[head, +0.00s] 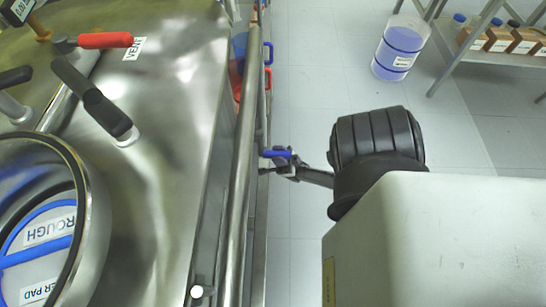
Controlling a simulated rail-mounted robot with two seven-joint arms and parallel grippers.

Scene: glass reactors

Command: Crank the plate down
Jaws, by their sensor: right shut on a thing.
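My right gripper (285,167) is at the right side of the steel housing, beside the vertical rails. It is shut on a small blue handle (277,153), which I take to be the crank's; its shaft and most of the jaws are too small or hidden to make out. A pale disc with a blue rim and blue bar (35,254) lies inside a round steel ring at the lower left, with partly cut-off labels. I cannot tell whether it is the plate. My left gripper is out of view.
The steel housing top (165,150) fills the left, with a red-handled valve (105,40) marked VENT and a black lever (92,98). A steel rail (237,180) runs along its right edge. A blue-liquid container (399,48) and a shelf with bottles stand behind; the floor between is clear.

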